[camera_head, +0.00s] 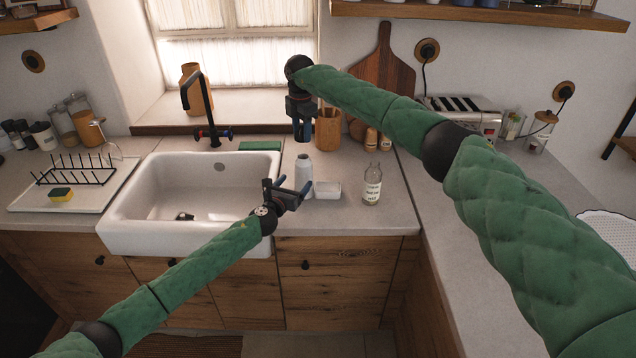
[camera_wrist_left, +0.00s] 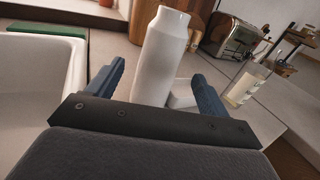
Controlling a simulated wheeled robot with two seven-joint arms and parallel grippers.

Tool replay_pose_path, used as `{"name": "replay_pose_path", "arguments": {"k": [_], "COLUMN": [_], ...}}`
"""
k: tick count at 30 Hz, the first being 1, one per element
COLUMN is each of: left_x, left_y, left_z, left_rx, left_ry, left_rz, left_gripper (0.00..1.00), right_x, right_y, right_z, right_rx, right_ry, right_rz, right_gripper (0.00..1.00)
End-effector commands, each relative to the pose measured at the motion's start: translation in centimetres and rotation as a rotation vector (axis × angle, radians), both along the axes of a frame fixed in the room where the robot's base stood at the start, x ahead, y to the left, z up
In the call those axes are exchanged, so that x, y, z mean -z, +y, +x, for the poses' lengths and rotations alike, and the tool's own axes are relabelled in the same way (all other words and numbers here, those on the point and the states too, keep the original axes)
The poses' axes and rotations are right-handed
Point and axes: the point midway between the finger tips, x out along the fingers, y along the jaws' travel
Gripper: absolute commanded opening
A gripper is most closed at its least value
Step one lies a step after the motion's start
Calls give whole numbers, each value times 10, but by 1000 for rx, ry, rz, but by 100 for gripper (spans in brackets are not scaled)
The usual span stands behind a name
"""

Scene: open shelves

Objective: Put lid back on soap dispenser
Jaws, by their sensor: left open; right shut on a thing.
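The soap dispenser (camera_head: 304,171) is a white bottle standing upright on the counter right of the sink. In the left wrist view the bottle (camera_wrist_left: 160,58) has a bare, open-looking neck. My left gripper (camera_head: 291,190) is open at the bottle's near side. In the wrist view its fingers (camera_wrist_left: 162,88) spread to either side of the bottle, with a gap visible at the left. My right gripper (camera_head: 301,138) points down above and slightly behind the bottle, shut on a small dark thing, taken as the lid, hard to tell from the dark fingers.
A white dish (camera_head: 327,191) lies right of the bottle, and a labelled glass bottle (camera_head: 372,186) stands farther right. The white sink (camera_head: 125,212) is to the left. A utensil holder (camera_head: 328,130) stands behind. The counter's front strip is clear.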

Motion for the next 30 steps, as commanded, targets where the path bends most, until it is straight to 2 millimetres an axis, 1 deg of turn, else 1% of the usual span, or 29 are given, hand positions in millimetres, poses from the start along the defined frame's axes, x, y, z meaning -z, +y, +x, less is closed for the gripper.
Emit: {"name": "replay_pose_path", "arguments": {"k": [1, 6, 12, 18, 27, 28, 30], "left_x": [-1, -1, -1, -1, 0, 0, 0], "left_y": [-5, -15, -24, -28, -28, -28, -28], "left_z": [8, 32, 51, 60, 61, 61, 61], "left_rx": [0, -1, 0, 0, 0, 0, 0], "left_ry": [0, 0, 0, 0, 0, 0, 0], "left_rz": [-1, -2, -1, -1, 0, 0, 0], "left_gripper": [79, 79, 79, 79, 79, 77, 64], "right_x": [0, 0, 0, 0, 0, 0, 0], "right_y": [0, 0, 0, 0, 0, 0, 0], "right_z": [0, 0, 0, 0, 0, 0, 0], "right_rx": [0, 0, 0, 0, 0, 0, 0], "right_ry": [0, 0, 0, 0, 0, 0, 0], "right_rz": [0, 0, 0, 0, 0, 0, 0], "right_gripper": [23, 23, 23, 23, 23, 23, 23]}}
